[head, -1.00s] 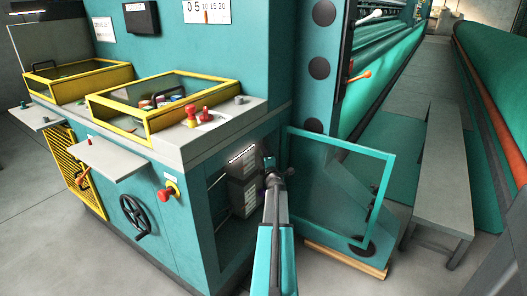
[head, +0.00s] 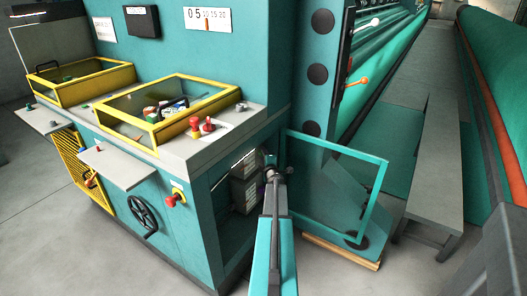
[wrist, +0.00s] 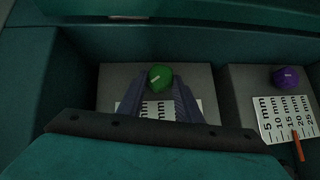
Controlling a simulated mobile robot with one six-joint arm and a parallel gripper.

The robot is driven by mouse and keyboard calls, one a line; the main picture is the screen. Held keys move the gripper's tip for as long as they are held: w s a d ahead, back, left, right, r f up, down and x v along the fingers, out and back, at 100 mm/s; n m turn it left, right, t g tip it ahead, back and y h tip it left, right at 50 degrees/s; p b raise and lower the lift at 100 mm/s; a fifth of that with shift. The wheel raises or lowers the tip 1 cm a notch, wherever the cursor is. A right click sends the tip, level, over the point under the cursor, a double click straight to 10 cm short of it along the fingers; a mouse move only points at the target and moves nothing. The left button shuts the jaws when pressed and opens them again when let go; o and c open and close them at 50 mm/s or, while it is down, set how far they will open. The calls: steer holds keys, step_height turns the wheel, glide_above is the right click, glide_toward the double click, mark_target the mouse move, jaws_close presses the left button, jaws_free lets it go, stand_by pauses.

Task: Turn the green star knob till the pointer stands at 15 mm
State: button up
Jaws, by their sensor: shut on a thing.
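The green star knob (wrist: 160,77) sits on a grey block in a recess, near the middle of the wrist view. My gripper (wrist: 160,88) has one finger on each side of it and is shut on it. A white scale card (wrist: 158,110) below the knob is mostly covered by my fingers and wrist; only bits of "mm" marks show. Its pointer is hidden, so its reading cannot be told. In the head view my arm reaches into the open cabinet (head: 243,190), and the knob cannot be made out there.
A purple knob (wrist: 286,77) stands to the right on its own block, with a 5 to 25 mm scale card (wrist: 287,117) and orange pointer (wrist: 298,146). An open framed door (head: 375,205) stands right of my arm. Yellow-rimmed bins (head: 160,140) are on the left.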

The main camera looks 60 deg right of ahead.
steer(key=shift+d+r+m+g+y+p, duration=0.1)
steer(key=shift+r+m+g+y+p, duration=0.25)
steer(key=shift+p, duration=3.45)
steer(key=shift+d+m+g+y+p, duration=0.1)
steer(key=shift+m+y+p, duration=0.45)
steer(key=shift+p, duration=3.3)
steer(key=shift+r+m+g+y+p, duration=0.25)
steer(key=shift+y+p, duration=0.25)
steer(key=shift+p, duration=3.3)
steer(key=shift+f+m+y+p, duration=0.2)
steer(key=shift+m+y+p, duration=0.1)
steer(key=shift+p, duration=1.55)
steer(key=o, duration=0.8)
steer(key=shift+s+r, duration=0.1)
steer(key=shift+b+v, duration=2.15)
steer(key=shift+v, duration=4.7)
